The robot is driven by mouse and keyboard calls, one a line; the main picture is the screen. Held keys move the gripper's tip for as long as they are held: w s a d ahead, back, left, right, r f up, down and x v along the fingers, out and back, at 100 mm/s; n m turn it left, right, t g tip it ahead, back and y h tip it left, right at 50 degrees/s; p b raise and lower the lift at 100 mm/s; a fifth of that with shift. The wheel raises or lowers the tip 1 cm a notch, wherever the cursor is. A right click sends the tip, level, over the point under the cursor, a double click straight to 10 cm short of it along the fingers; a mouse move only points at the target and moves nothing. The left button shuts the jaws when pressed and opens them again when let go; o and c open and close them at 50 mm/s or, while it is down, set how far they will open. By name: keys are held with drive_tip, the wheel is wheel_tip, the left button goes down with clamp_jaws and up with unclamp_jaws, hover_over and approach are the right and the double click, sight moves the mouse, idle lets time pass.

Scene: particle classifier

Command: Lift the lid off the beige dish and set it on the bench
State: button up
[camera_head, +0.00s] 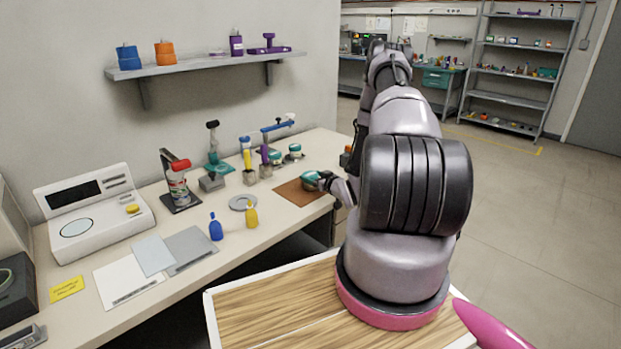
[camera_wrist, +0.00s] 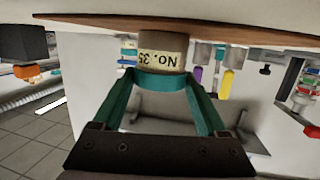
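The wrist view is upside down. In it, the beige-brown round dish (camera_wrist: 160,60) has a pale label reading "No. 35". Its teal lid (camera_wrist: 160,82) sits on the dish, with no gap visible between them. My gripper (camera_wrist: 160,88) has one teal finger on each side of the lid, and the tips meet its edges with no visible gap. In the head view, my gripper (camera_head: 322,181) is low over the brown mat, at a teal lid; the dish under it is mostly hidden there.
The brown mat (camera_head: 296,195) lies on the bench (camera_head: 215,247) near its right end. Behind it stand other teal-lidded jars (camera_head: 295,151) and a yellow tool (camera_head: 248,160). The bench front-left of the mat has bare room.

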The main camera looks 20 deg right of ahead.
drive_tip(key=shift+c, duration=1.4)
drive_tip(key=shift+r, duration=0.1)
